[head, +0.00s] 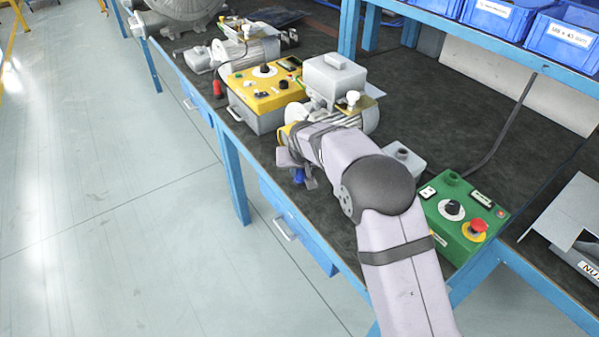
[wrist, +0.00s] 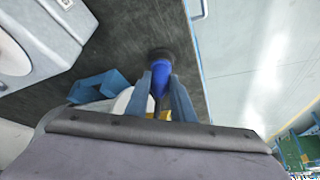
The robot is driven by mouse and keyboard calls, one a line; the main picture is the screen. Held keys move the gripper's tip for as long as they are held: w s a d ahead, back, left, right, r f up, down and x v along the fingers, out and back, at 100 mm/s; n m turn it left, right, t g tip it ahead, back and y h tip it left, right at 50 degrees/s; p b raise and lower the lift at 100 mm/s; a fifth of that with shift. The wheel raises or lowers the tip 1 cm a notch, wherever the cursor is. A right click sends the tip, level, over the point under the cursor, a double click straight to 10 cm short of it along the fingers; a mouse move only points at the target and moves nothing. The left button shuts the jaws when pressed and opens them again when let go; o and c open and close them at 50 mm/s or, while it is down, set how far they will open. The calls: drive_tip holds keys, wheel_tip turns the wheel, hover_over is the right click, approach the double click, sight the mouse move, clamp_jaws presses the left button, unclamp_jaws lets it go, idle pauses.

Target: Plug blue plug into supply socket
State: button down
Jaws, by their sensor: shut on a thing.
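The blue plug (head: 299,177) is at the end of my arm, near the front edge of the bench. My gripper (head: 298,183) is shut on it. In the wrist view the plug (wrist: 160,78) sits between the two fingers of my gripper (wrist: 162,88), its dark round end pointing away from the wrist. A small grey box (head: 404,157) with a round opening on top stands to the right of my arm. A green control box (head: 465,215) beside it has a round fitting on top. I cannot tell which is the supply socket. My forearm hides part of the bench.
A yellow control box (head: 262,95) and a grey motor unit (head: 335,85) stand behind my gripper. A red plug (head: 217,88) is near the bench's front edge. Blue bins (head: 562,42) fill the shelf. A metal bracket (head: 572,215) lies at right. Dark bench top is clear behind the grey box.

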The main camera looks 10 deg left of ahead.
drive_tip(key=shift+r+p, duration=1.6)
drive_tip(key=shift+r, duration=0.7)
drive_tip(key=shift+w+d+r+p, duration=0.15)
drive_tip(key=shift+d+r+p, duration=0.15)
drive_tip(key=shift+d+p, duration=0.1)
drive_tip(key=w+d+r+m+h+p, duration=0.1)
drive_tip(key=d+r+p, duration=0.3)
drive_tip(key=d, duration=0.5)
drive_tip(key=w+d+r+m+h+p, duration=0.1)
drive_tip(key=w+d+r+m+p, duration=0.1)
drive_tip(key=d+p, duration=0.4)
drive_tip(key=w+d+r+m+h+p, duration=0.1)
drive_tip(key=d+r+p, duration=0.5)
drive_tip(key=d, duration=0.6)
drive_tip(key=shift+w+d+r+m, duration=0.3)
drive_tip(key=shift+w+m, duration=0.5)
drive_tip(key=shift+w, duration=0.35)
drive_tip(key=shift+f, duration=0.15)
drive_tip(key=shift+f+b, duration=2.05)
drive_tip(key=shift+f, duration=0.4)
drive_tip(key=shift+f+n+b, duration=0.3)
drive_tip(key=shift+f+b, duration=0.7)
drive_tip(key=shift+f, duration=0.15)
